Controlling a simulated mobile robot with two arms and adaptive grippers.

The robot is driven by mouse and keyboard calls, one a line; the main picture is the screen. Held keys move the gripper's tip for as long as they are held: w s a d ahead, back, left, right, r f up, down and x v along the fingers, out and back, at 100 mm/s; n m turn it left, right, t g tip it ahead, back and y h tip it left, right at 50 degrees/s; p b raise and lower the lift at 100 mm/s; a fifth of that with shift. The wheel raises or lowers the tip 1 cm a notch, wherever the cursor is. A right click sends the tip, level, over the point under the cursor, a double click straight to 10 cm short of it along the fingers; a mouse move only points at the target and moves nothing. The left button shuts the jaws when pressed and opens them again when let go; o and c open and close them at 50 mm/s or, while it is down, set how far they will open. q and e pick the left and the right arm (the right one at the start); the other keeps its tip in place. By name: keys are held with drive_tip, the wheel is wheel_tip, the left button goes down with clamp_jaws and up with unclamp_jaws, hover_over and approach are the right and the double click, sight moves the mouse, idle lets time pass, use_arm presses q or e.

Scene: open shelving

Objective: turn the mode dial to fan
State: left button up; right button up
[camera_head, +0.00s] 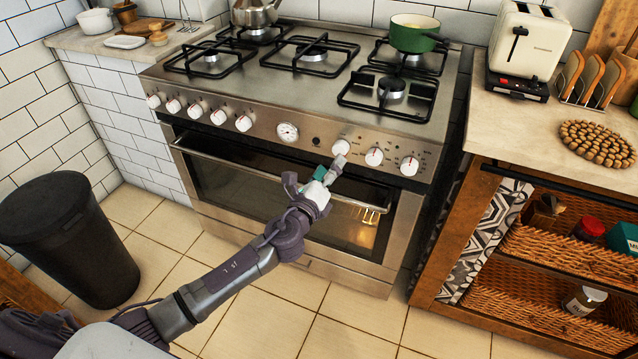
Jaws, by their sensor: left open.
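The steel stove's front panel (265,133) carries several white round knobs. On its right part are three knobs: a left one (341,147), a middle one (374,157) and a right one (409,166). The knob markings are too small to read, so I cannot tell which is the mode dial or where it points. My left gripper (338,163) is open, its fingertips just below the left one of these three; I cannot tell whether they touch it. My right gripper is out of view.
The oven door (280,190) is closed, with a bar handle (235,171) below the panel. A green pot (413,36) and a kettle (256,14) stand on the hob. A dark bin (70,240) stands at left, a wooden counter (505,125) at right.

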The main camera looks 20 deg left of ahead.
use_arm(q)
drive_tip(key=s, duration=0.7)
drive_tip(key=shift+a+f, duration=0.15)
drive_tip(key=shift+a, duration=0.05)
drive_tip(key=shift+s, duration=0.1)
